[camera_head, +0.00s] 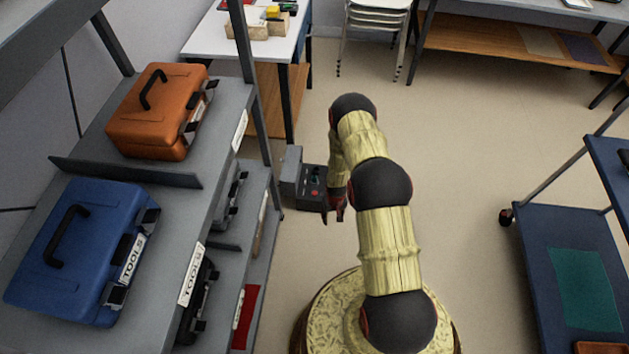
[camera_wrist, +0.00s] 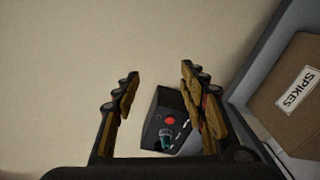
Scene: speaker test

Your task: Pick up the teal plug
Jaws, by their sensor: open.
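The teal plug (camera_wrist: 166,138) sits at a dark box (camera_wrist: 158,112) with a round red button, seen low between my gripper's fingers in the wrist view. In the head view the plug (camera_head: 314,177) is a small teal spot on the box's top, behind the red button. The dark box (camera_head: 304,193) stands beside the left shelf. My gripper (camera_wrist: 158,74) is open, with nothing between its fingertips. In the head view my gripper (camera_head: 334,214) points down just right of the box, partly hidden by my arm. The plug's lower end cannot be made out.
The grey shelf (camera_head: 228,128) at left holds an orange toolbox (camera_head: 150,115) and a blue toolbox (camera_head: 75,240). A cardboard box labelled SPIKES (camera_wrist: 290,115) is close on the right in the wrist view. A blue cart (camera_head: 555,225) stands right. The floor between is clear.

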